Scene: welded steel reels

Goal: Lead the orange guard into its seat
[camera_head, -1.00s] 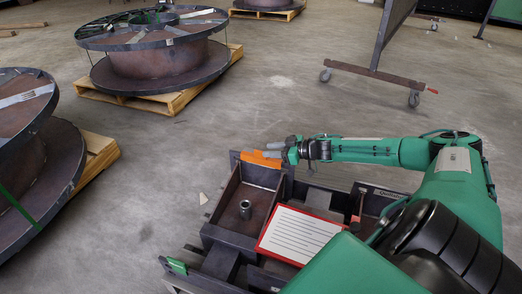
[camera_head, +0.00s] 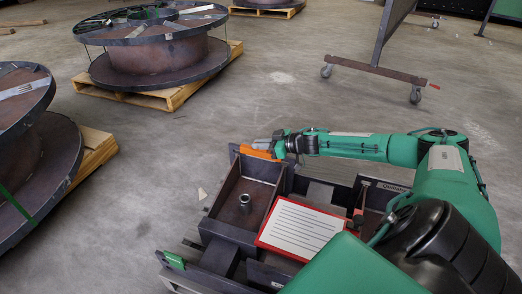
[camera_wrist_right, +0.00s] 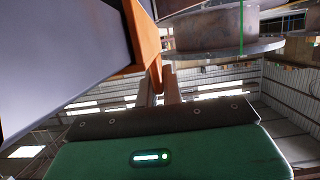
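The orange guard (camera_head: 260,154) is a narrow orange piece at the back edge of the open dark steel box (camera_head: 222,193) in the head view. In the right wrist view the guard (camera_wrist_right: 143,35) runs along the edge of a large dark panel, its lower end between the two fingers. My right gripper (camera_head: 266,145) is at the guard, with its fingers closed on it. The fingers also show in the right wrist view (camera_wrist_right: 159,88). Whether the guard touches the box wall is unclear, and I cannot make out its seat. My left gripper is out of view.
A short metal cylinder (camera_head: 245,203) stands inside the box. Steel reels (camera_head: 155,67) sit on pallets (camera_head: 165,98) beyond. A wheeled frame (camera_head: 375,68) stands behind; the floor between is clear.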

